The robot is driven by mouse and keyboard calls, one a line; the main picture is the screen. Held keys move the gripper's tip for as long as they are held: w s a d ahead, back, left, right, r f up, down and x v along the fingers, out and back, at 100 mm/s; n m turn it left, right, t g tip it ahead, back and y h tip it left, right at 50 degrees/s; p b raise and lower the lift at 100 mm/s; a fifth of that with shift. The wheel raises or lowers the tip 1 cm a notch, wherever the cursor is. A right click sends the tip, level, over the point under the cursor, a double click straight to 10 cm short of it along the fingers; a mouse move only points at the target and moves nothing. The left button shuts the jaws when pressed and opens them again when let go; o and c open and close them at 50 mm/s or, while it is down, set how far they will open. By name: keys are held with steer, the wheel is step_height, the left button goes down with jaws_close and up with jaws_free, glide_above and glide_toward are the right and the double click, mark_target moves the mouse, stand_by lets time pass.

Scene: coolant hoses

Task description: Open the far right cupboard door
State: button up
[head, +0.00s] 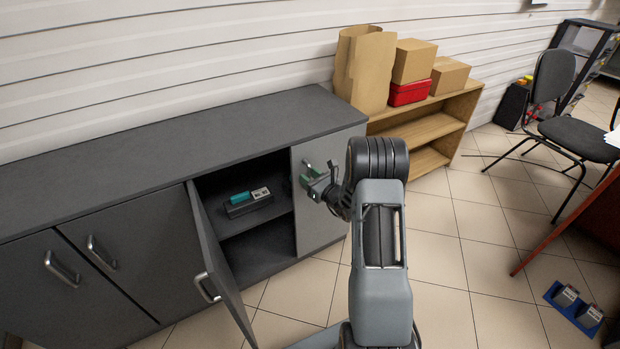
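The far right cupboard door (322,226) is a grey panel at the right end of the low dark cupboard (170,140). It looks shut. I cannot tell whether the fingers are open, or shut on the handle. The neighbouring door (222,262) to the left stands open and swings out toward me, with a metal handle on it. Inside the open compartment a small teal and grey item (247,201) lies on a shelf.
Two closed doors with handles (62,269) are at the left. A wooden shelf (432,128) with a paper bag (365,68), boxes and a red case (408,92) stands to the right. A chair (575,135) and a blue tray (573,309) are farther right. Tiled floor between is clear.

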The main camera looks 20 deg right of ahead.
jaws_close()
stand_by(0.4)
